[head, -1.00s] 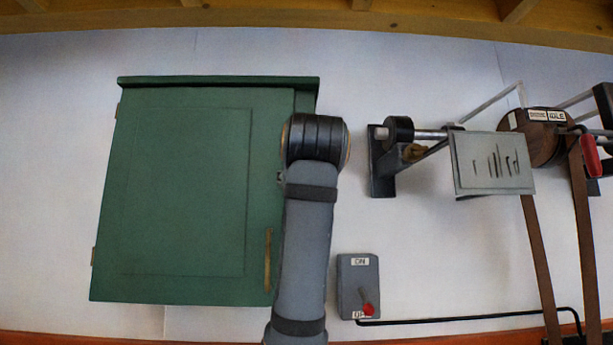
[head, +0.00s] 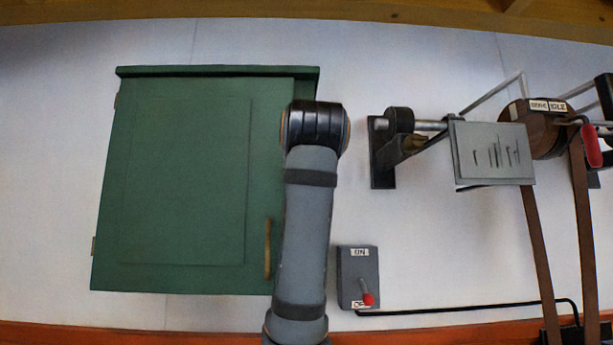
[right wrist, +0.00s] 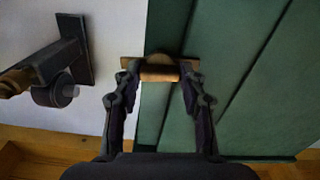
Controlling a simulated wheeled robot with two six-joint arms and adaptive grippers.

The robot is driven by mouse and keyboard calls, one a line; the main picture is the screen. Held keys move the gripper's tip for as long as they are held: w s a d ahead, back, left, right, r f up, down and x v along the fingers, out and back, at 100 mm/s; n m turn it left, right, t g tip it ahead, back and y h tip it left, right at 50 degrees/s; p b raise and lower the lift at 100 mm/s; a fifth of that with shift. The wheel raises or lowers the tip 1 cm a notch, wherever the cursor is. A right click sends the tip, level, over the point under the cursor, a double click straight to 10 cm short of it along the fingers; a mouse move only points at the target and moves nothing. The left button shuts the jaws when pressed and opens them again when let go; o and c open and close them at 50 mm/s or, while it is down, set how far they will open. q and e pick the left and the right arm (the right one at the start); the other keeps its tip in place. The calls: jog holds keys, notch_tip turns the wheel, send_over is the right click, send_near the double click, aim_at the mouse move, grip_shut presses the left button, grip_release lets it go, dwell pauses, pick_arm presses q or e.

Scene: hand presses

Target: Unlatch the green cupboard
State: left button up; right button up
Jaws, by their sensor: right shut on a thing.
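The green cupboard (head: 185,180) hangs on the white wall at the left in the head view, its door closed. Its upright wooden handle (head: 267,249) is near the door's lower right edge. The right wrist view shows the cupboard (right wrist: 240,75) at the right and a small wooden latch (right wrist: 160,73) at the cupboard's edge. My right gripper (right wrist: 160,85) has a finger at each side of this latch and is shut on it. In the head view my right arm hides the latch and the gripper. My left gripper is not in view.
A grey switch box (head: 357,275) with a red-tipped lever is right of the arm. A wall bracket with a shaft (head: 383,160), a grey plate (head: 490,152) and a wooden pulley with brown belts (head: 545,135) stand farther right. The wall left of the cupboard is clear.

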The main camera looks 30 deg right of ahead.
jog(key=shift+a+f+n+b, duration=0.1)
jog(key=shift+n+b, duration=1.85)
jog(key=shift+n, duration=2.15)
jog(key=shift+f+n+b, duration=0.1)
jog(key=shift+n+b, duration=1.85)
jog(key=shift+n, duration=2.15)
jog(key=shift+w, duration=0.1)
jog(key=o, duration=1.1)
jog(key=shift+a, duration=0.1)
jog(key=shift+o, duration=0.2)
jog(key=v, duration=1.2)
